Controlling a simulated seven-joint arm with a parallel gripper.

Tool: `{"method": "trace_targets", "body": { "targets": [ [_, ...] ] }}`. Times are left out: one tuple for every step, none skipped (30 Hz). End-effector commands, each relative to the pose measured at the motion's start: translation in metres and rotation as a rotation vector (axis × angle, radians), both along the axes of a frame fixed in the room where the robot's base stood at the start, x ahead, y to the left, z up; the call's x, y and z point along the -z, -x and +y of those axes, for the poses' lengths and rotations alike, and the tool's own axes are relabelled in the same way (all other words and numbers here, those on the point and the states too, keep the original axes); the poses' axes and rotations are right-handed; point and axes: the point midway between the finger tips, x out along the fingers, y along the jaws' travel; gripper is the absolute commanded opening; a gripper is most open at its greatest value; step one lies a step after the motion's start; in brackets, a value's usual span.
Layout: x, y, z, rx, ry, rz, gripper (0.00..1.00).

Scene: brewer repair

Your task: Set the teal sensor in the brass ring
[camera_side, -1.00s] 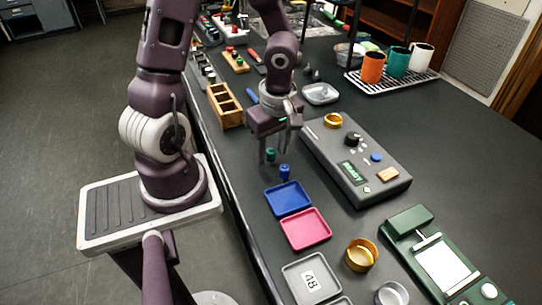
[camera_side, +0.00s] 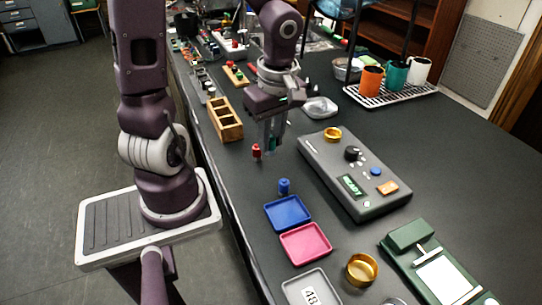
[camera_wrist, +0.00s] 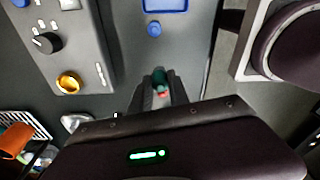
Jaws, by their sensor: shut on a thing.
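The teal sensor (camera_side: 273,142) is between the fingers of my gripper (camera_side: 273,147), which is shut on it above the black bench. In the wrist view the teal sensor (camera_wrist: 160,76) shows between the fingertips (camera_wrist: 160,90). The brass ring (camera_side: 332,134) sits on the far end of the grey console, to the right of my gripper. It also shows in the wrist view (camera_wrist: 68,83), left of my fingers. The teal sensor is apart from the ring. Its lower end is partly hidden by the fingers in the side view.
A red sensor (camera_side: 256,151) stands close by my gripper, and a blue one (camera_side: 284,186) stands nearer the blue tray (camera_side: 288,213). The grey console (camera_side: 330,172) has raised knobs and buttons. A wooden rack (camera_side: 226,120) is at left. A larger brass cup (camera_side: 361,270) stands in front.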

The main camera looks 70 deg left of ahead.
Motion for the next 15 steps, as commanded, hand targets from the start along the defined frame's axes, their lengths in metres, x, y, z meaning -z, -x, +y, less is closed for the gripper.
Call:
{"method": "trace_targets", "body": {
  "targets": [
    [-0.009, -0.001, 0.001, -0.003, -0.006, -0.003, 0.00],
    [-0.014, -0.001, 0.001, -0.002, -0.005, -0.003, 0.00],
    [-0.019, -0.004, 0.001, -0.001, -0.003, -0.004, 0.00],
    [-0.023, -0.008, 0.001, 0.001, -0.002, -0.003, 0.00],
    [-0.026, -0.014, 0.001, 0.004, 0.001, -0.002, 0.00],
    [-0.031, -0.025, 0.002, 0.006, 0.002, -0.003, 0.00],
    [-0.034, -0.035, 0.004, 0.006, 0.005, -0.002, 0.00],
    [-0.036, -0.046, 0.006, 0.006, 0.004, 0.000, 0.00],
    [-0.039, -0.063, 0.009, 0.005, 0.004, 0.000, 0.00],
    [-0.040, -0.076, 0.011, 0.003, 0.004, 0.002, 0.00],
    [-0.041, -0.089, 0.014, 0.000, 0.003, 0.001, 0.00],
    [-0.042, -0.107, 0.017, -0.002, 0.003, 0.002, 0.00],
    [-0.041, -0.120, 0.020, -0.003, 0.002, 0.003, 0.00],
    [-0.041, -0.132, 0.022, -0.005, 0.002, 0.003, 0.00],
    [-0.039, -0.147, 0.024, -0.005, 0.001, 0.004, 0.00]
  ]
}}
